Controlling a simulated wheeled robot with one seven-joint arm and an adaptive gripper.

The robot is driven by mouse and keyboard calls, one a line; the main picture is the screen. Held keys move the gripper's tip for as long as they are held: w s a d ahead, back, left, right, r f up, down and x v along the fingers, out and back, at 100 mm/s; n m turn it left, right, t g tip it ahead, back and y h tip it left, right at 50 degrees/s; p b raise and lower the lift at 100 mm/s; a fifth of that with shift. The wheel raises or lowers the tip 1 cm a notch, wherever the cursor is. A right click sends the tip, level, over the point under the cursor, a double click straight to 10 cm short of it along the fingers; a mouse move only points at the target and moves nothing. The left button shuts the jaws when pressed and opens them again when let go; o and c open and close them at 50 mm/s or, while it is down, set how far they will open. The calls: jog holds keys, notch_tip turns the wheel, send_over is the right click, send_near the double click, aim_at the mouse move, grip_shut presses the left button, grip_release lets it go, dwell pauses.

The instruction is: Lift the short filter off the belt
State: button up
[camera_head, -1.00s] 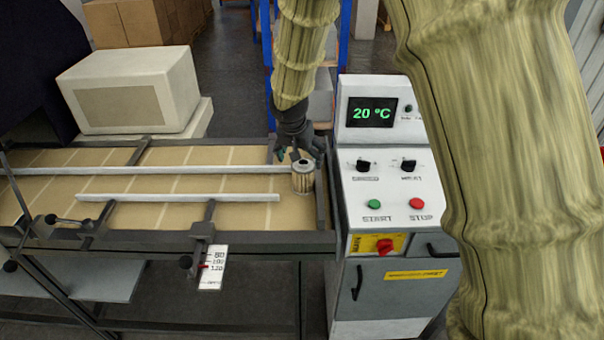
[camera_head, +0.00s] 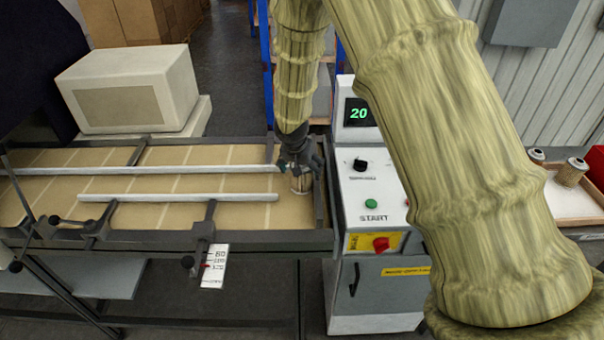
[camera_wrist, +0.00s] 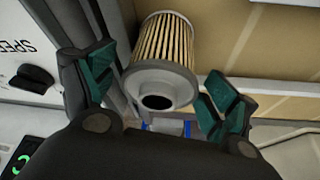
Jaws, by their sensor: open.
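The short filter (camera_head: 301,185) stands on the belt (camera_head: 230,215) at its right end, close to the control cabinet. It has a pleated tan body and a grey end cap with a dark hole. In the wrist view the filter (camera_wrist: 164,62) lies between and beyond the green fingertips. My gripper (camera_head: 303,163) is right above the filter in the head view and hides its top. In the wrist view my gripper (camera_wrist: 160,92) is open, with a gap between each fingertip and the filter.
A white guide rail (camera_head: 180,170) runs along the belt, its end near the filter; a shorter rail (camera_head: 190,197) lies in front. The control cabinet (camera_head: 375,290) stands right of the belt. Another filter (camera_head: 571,172) stands on a tray (camera_head: 565,203) at the far right.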

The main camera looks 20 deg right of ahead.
jog(key=shift+w+f, duration=0.15)
jog(key=shift+f, duration=0.15)
jog(key=c, duration=1.1)
